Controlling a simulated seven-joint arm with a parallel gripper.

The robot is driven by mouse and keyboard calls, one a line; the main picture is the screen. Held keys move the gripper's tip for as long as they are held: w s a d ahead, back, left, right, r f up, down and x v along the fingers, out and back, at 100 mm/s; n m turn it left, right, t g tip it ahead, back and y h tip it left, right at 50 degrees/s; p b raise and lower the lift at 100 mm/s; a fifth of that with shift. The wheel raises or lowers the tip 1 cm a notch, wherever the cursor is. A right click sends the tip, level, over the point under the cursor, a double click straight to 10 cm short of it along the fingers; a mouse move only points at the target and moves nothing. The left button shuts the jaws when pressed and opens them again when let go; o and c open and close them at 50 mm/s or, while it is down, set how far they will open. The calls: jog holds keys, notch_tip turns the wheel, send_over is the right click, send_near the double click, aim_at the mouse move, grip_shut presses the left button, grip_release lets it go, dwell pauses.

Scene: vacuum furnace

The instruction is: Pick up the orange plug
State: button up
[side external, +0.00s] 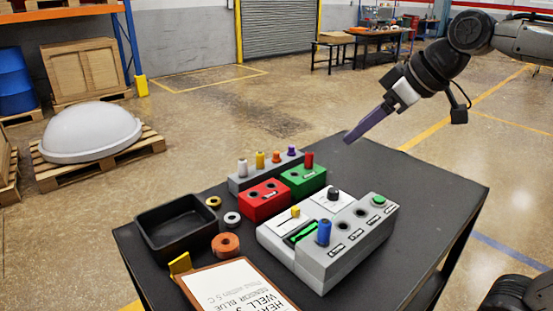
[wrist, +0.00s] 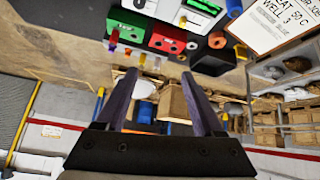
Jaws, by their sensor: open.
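The orange plug (side external: 276,157) stands upright in the grey rack (side external: 240,184), between a yellow plug (side external: 260,159) and a purple plug (side external: 291,151). In the wrist view the orange plug (wrist: 128,51) is small, near the upper middle. My gripper (side external: 348,140) is up and to the right of the rack, above the table's far edge, with purple fingers pointing down and left. In the wrist view my gripper (wrist: 159,77) has its fingers apart with nothing held between them. It is clear of the plug.
A white plug (side external: 242,167) is also in the rack. A red block (side external: 264,203) and a green block (side external: 303,184) with a red plug stand just in front. A grey console (side external: 345,262), black tray (side external: 163,244), tape rolls and a clipboard share the black table. Its right side is clear.

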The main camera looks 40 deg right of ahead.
jog(key=w+d+r, duration=0.1)
jog(key=w+d, duration=0.1)
jog(key=w, duration=0.8)
jog(key=g, duration=0.1)
send_over(277, 153)
jog(key=s, duration=0.4)
notch_tip(277, 153, down, 15)
jog(key=shift+m, duration=0.4)
jog(key=shift+d+x, duration=0.2)
jog(key=shift+x, duration=1.45)
jog(key=shift+d+x, duration=0.2)
jog(key=shift+x, duration=1.45)
grip_shut()
